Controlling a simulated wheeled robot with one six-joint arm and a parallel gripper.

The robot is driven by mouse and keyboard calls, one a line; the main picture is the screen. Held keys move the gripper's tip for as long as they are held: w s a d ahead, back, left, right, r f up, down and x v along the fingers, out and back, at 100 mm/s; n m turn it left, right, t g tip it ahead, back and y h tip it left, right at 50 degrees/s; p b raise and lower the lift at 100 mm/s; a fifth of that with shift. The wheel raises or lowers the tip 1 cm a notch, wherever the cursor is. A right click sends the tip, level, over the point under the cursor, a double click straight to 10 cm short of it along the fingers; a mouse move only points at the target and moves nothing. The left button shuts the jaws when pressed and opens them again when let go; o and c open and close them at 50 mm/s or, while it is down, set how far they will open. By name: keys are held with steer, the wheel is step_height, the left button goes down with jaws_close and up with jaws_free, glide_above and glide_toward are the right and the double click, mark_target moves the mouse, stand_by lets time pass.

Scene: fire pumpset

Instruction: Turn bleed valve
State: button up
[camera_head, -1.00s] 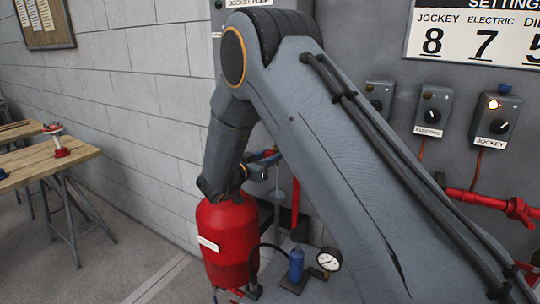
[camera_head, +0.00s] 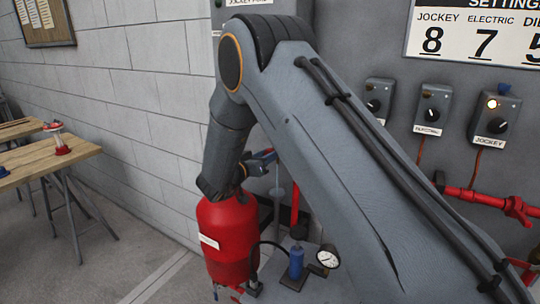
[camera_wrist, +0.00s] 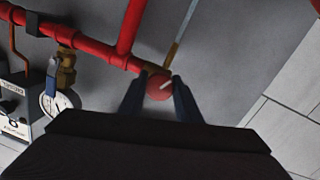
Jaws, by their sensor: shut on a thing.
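In the wrist view, the bleed valve's round red knob (camera_wrist: 159,87) with a pale line across it sits at the end of a brass fitting (camera_wrist: 155,68) on red piping. My gripper (camera_wrist: 159,92) has one dark finger on each side of the knob and is shut on it. The pale line runs slantwise, up to the right. In the head view, my arm and the red tank area hide the knob, and my fingertips are not clearly visible.
A red tank (camera_head: 232,240) stands below my wrist in the head view. A pressure gauge (camera_head: 328,257) and a blue cylinder (camera_head: 296,263) are beside it. A brass valve (camera_wrist: 66,68) and gauge (camera_wrist: 62,104) are left in the wrist view. A wooden table (camera_head: 50,160) stands far left.

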steer(key=o, duration=1.1)
steer(key=shift+s, duration=0.1)
steer(key=shift+c, duration=0.2)
steer(key=b+v, duration=0.2)
steer(key=v, duration=0.5)
steer(key=shift+s+a+b, duration=0.2)
steer(key=shift+s+b, duration=0.15)
steer(key=shift+b, duration=0.05)
